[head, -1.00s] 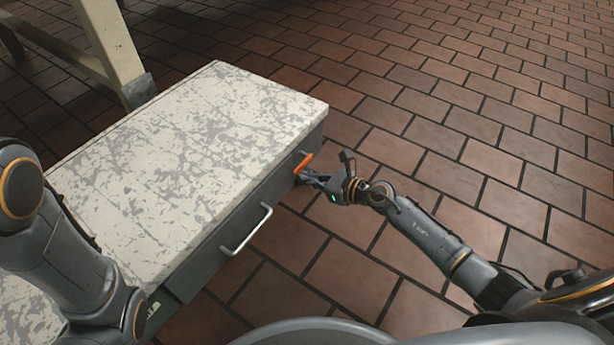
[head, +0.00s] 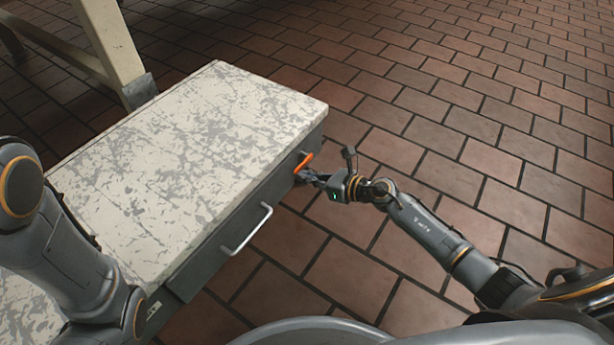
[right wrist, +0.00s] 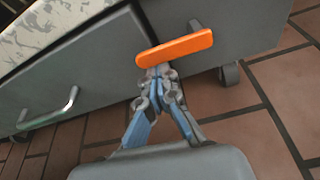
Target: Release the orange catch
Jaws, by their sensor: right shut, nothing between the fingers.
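The orange catch (head: 304,162) is on the front face of the grey cabinet (head: 262,202), near its right end. In the right wrist view the catch (right wrist: 175,48) is a flat orange bar, slightly tilted, with its right end higher. My right gripper (head: 304,177) is at the catch, just below it in the head view. In the right wrist view its fingertips (right wrist: 158,71) are together with nothing between them, close under the left half of the bar. Whether they touch it I cannot tell. My left arm shows at the left, but its gripper is out of view.
A metal drawer handle (head: 246,230) sticks out of the cabinet front left of the catch. The cabinet has a worn white top (head: 190,140) and a caster (right wrist: 229,74). A table leg (head: 110,50) stands behind. The brick floor (head: 450,120) to the right is clear.

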